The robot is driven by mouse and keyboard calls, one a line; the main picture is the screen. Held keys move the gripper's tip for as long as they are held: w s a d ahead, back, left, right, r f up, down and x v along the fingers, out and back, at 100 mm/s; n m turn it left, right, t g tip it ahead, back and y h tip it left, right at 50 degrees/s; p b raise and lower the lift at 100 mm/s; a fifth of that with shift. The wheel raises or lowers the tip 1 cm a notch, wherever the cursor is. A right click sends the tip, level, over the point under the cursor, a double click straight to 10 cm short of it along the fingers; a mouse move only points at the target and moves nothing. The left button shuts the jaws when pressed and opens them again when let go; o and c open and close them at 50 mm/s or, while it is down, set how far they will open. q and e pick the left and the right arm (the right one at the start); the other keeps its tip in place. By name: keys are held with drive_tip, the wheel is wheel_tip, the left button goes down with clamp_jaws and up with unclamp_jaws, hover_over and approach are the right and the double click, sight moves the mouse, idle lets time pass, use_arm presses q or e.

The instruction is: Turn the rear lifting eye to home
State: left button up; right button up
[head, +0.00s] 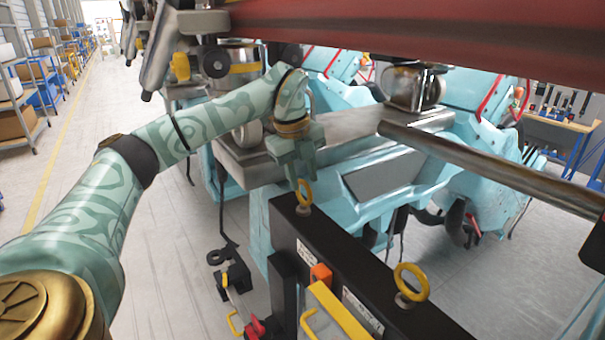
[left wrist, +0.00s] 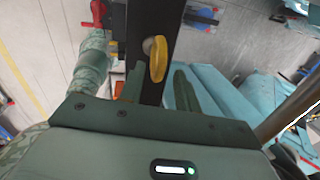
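Two yellow lifting eyes stand on a black box-shaped beam (head: 335,255). One lifting eye (head: 304,192) is at the beam's far end, the other (head: 411,282) nearer me. The frames do not label which is the rear one. My left gripper (head: 303,180) points down at the far eye, its fingertips close above or beside it. In the left wrist view, the eye (left wrist: 157,60) shows edge-on between two parted fingers (left wrist: 160,88), nearer the left finger. The gripper looks open; I cannot tell whether it touches the eye. My right gripper is out of view.
A yellow handle bar (head: 340,312) and an orange part (head: 320,274) sit beside the black beam. A steel bar (head: 490,165) crosses at right, and a red beam (head: 420,35) spans above. Teal train bodywork (head: 400,170) stands behind. Open floor (head: 165,260) lies at left.

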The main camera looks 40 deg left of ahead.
use_arm(q)
clamp_jaws()
drive_tip(key=shift+m, duration=0.4)
